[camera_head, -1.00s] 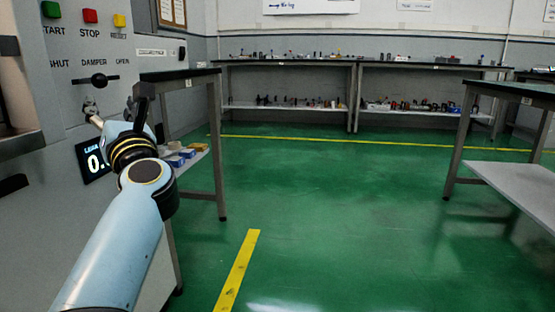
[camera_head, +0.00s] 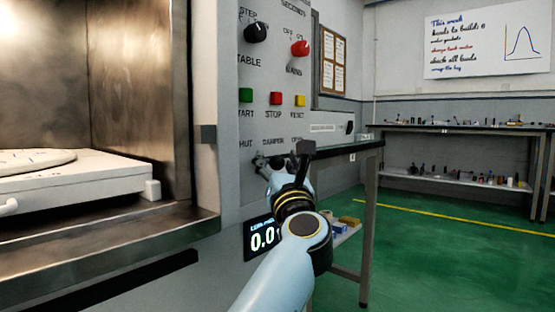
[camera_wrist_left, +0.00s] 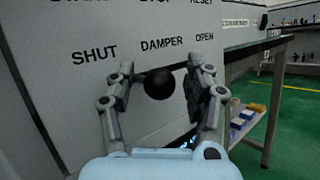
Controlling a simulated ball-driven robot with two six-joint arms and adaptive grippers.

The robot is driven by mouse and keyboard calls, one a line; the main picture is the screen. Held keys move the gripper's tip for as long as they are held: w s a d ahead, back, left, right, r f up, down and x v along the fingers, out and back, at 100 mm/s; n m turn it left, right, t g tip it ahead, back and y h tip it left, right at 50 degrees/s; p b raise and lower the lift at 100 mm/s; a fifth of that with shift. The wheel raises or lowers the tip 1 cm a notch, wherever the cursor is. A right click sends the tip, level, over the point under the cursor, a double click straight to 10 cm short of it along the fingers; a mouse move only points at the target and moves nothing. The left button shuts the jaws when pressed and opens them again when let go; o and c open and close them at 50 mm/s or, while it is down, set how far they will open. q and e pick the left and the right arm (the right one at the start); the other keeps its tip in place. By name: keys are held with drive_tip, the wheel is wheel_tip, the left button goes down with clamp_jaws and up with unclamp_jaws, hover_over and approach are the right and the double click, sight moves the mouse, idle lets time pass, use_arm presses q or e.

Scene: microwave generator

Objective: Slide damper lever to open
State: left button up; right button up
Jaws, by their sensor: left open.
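The damper lever's round black knob (camera_wrist_left: 159,84) shows in the left wrist view, just below the DAMPER label and between the SHUT and OPEN labels. My left gripper (camera_wrist_left: 160,76) is open, with one finger on each side of the knob. Gaps show between the knob and both fingers, and nothing is gripped. In the head view my left gripper (camera_head: 268,162) is at the panel just under the damper labels, and it and the wrist largely hide the lever there. My right gripper is not in view.
The grey control panel (camera_head: 262,70) carries dials, a red mains knob (camera_head: 299,48) and start, stop and reset buttons. A lit display (camera_head: 262,238) sits below my gripper. An open metal chamber (camera_head: 130,80) is at left. A table (camera_head: 368,215) stands close right of the panel.

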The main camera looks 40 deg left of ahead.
use_arm(q)
clamp_jaws()
drive_tip(key=shift+f, duration=0.1)
idle(0.3)
drive_tip(key=w+b, duration=0.3)
drive_tip(key=w, duration=0.7)
drive_tip(key=shift+d, duration=0.45)
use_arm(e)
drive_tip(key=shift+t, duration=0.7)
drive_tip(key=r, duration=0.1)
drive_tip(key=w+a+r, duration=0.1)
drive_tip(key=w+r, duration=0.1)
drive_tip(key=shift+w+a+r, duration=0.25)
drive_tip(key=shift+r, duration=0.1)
use_arm(q)
drive_tip(key=shift+w+f, duration=0.1)
unclamp_jaws()
drive_tip(key=shift+w+d+f, duration=0.1)
